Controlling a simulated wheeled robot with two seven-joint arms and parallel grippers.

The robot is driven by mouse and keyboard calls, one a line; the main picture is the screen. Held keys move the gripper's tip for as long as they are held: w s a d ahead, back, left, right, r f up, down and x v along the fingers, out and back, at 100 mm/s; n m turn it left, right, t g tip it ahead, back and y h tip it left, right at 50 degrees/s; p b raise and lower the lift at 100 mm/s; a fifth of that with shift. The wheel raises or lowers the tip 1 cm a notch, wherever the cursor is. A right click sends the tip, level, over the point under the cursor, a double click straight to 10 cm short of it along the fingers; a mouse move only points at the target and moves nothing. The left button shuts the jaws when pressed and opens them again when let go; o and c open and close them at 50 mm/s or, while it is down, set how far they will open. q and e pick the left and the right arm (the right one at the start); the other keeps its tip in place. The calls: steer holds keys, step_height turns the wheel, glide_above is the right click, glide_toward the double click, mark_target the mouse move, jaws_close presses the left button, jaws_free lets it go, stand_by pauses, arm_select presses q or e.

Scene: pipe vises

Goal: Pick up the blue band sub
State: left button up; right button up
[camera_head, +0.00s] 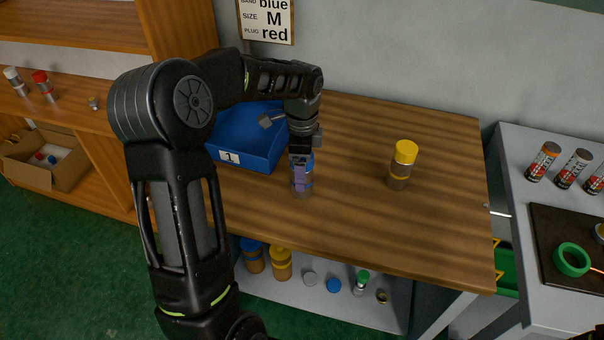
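My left arm reaches over the wooden table, and its gripper (301,178) points down at a small upright cylinder with blue on it, the blue band sub (302,191). The fingers are at the sub and cover much of it. Its clear grey lower end shows at the table top. I cannot tell whether the fingers are closed on it or only around it. A sign (268,20) on the wall reads band blue, size M, plug red. My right gripper is not in view.
A blue bin (240,150) labelled 1 stands left of the gripper, partly behind my arm. A yellow-capped cylinder (402,165) stands to the right. The lower shelf (320,300) holds jars and caps. A side bench (530,210) at right holds several cylinders.

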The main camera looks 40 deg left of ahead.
arm_select(q)
step_height(320, 180, down, 2)
steer(key=shift+f, duration=0.1)
steer(key=shift+c, duration=0.6)
jaws_close()
stand_by(0.6)
